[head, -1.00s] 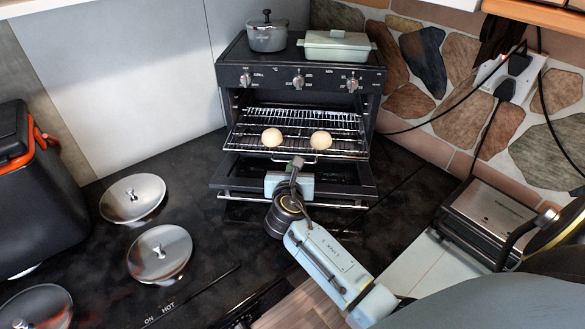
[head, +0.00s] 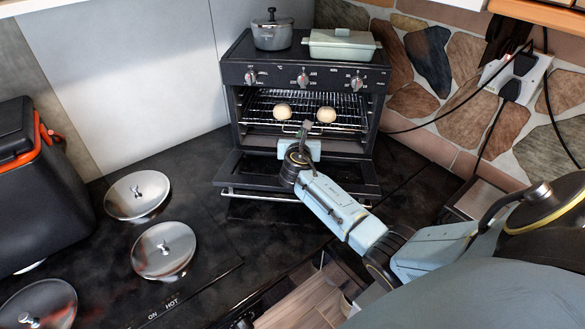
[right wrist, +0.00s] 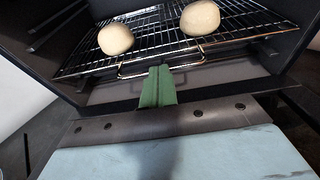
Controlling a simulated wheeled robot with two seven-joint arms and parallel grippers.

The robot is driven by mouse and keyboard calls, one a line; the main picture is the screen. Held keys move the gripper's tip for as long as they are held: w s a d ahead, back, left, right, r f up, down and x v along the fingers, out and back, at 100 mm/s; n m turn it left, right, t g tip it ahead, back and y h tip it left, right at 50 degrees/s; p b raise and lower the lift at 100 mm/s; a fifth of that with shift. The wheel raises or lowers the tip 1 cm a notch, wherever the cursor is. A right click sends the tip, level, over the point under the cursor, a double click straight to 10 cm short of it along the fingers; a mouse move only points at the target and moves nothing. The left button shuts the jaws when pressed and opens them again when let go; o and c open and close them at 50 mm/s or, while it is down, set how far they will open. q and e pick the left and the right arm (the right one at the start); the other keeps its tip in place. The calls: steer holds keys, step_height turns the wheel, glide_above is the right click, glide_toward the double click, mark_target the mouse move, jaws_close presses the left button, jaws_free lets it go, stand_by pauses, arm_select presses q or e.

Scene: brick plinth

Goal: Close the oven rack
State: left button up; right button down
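The oven rack (head: 262,117) is a wire grid inside the small black oven (head: 232,75), with two round buns (head: 282,110) (head: 326,114) on it. The rack sits mostly within the oven cavity. My right gripper (head: 306,127) is at the rack's front edge. In the right wrist view its green fingers (right wrist: 157,88) are together, with their tips at the wire handle (right wrist: 133,75) of the rack (right wrist: 158,38). I see nothing gripped between them; the tips appear to touch the handle. My left gripper is not in view.
The oven door (head: 240,172) hangs open below the rack, under my right arm. A pot (head: 272,35) and a lidded dish (head: 340,46) stand on the oven. Metal lids (head: 164,250) lie on the dark counter at left, beside a black box (head: 35,200).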

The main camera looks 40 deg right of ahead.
steer(key=x, duration=0.2)
steer(key=b+x, duration=0.1)
steer(key=x, duration=0.1)
steer(key=shift+d+r, duration=0.1)
steer(key=shift+r, duration=0.45)
steer(key=shift+w+d+r, duration=0.1)
steer(key=shift+r, duration=0.05)
steer(key=shift+r, duration=0.1)
steer(key=p+v, duration=0.1)
steer(key=v, duration=0.3)
steer(key=p+v, duration=0.2)
steer(key=v, duration=0.3)
steer(key=f+p+v, duration=0.1)
steer(key=v, duration=0.4)
steer(key=shift+r+p, duration=0.1)
steer(key=shift+p, duration=0.25)
steer(key=shift+a, duration=0.2)
